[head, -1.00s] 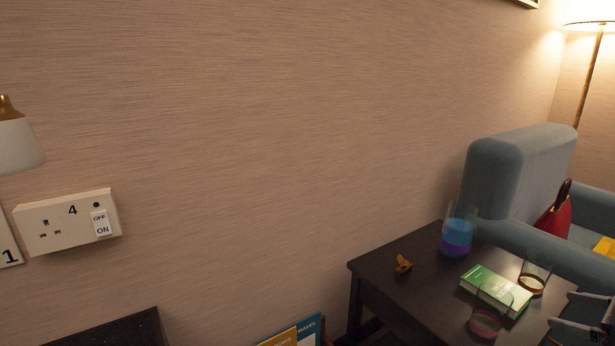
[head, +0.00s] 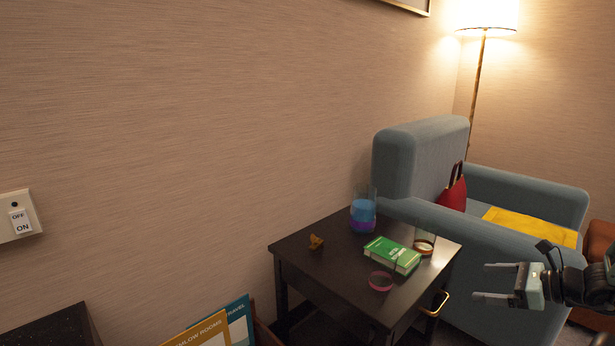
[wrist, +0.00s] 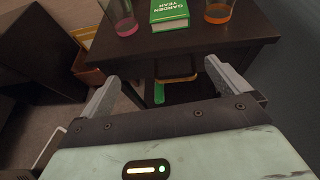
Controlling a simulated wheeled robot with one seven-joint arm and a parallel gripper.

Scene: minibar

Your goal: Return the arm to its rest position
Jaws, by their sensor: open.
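My gripper (head: 484,281) is at the right of the head view, in front of the armchair and to the right of the dark side table (head: 320,270). Its two fingers point left, apart, with nothing between them. In the wrist view the open fingers (wrist: 155,88) point toward the table's front, where a drawer handle (wrist: 178,77) and a green item (wrist: 159,93) below it show. The rest of my arm runs out of the head view at the right edge.
A blue-grey armchair (head: 420,165) holds a red bag (head: 453,192) and yellow cloth (head: 530,226). Brochures (head: 215,330) stand lower left.

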